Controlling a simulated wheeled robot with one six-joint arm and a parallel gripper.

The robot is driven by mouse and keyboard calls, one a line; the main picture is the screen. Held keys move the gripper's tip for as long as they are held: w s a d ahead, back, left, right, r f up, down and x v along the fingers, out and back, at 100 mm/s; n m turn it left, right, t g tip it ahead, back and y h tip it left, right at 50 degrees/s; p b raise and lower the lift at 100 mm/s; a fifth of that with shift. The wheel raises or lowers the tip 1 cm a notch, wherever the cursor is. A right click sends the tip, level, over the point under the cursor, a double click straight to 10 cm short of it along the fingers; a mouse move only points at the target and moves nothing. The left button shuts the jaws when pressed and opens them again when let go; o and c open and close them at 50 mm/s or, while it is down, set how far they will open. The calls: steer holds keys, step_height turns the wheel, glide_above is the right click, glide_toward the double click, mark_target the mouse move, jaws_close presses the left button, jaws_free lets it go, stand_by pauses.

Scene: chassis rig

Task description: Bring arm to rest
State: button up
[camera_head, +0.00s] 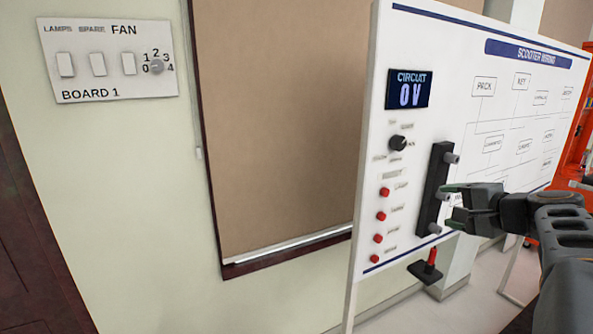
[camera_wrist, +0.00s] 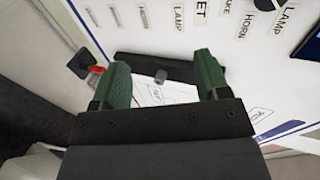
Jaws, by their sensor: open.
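My gripper (camera_head: 447,204) is stretched out in front of the white circuit board panel (camera_head: 357,205), at the right of the head view. In the wrist view the two green fingers of my gripper (camera_wrist: 160,85) stand apart, with the board face beyond. A black bar (camera_head: 430,190) with grey knobs is mounted upright on the panel, just left of my fingertips in the head view. I cannot tell whether the fingers touch it. My arm (camera_head: 568,225) reaches in from the right edge.
A black knob (camera_head: 398,143) and several red buttons sit left of the bar. A red plug-like piece on a black base (camera_head: 428,267) is low on the panel. A switch board (camera_head: 108,62) and a brown pinboard (camera_head: 272,120) are on the wall.

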steer(key=s+a+f+n+g+h, duration=0.1)
steer(key=s+a+f+n+g, duration=0.3)
steer(key=f, duration=0.4)
steer(key=s+a+f+n+g+h, duration=0.1)
steer(key=s+a+f+g, duration=0.3)
steer(key=f, duration=0.4)
steer(key=s+a+f+n+h, duration=0.1)
steer(key=s+a+f+n, duration=0.2)
steer(key=s+a+n, duration=0.1)
steer(key=s+a+f+n+g+h, duration=0.1)
steer(key=s+a+f+n, duration=0.2)
steer(key=a, duration=0.4)
steer(key=shift+s+a+f+n+h, duration=0.15)
steer(key=shift+s+a+n+h, duration=0.2)
steer(key=shift+s+n, duration=0.5)
steer(key=shift+d, duration=0.15)
jaws_close()
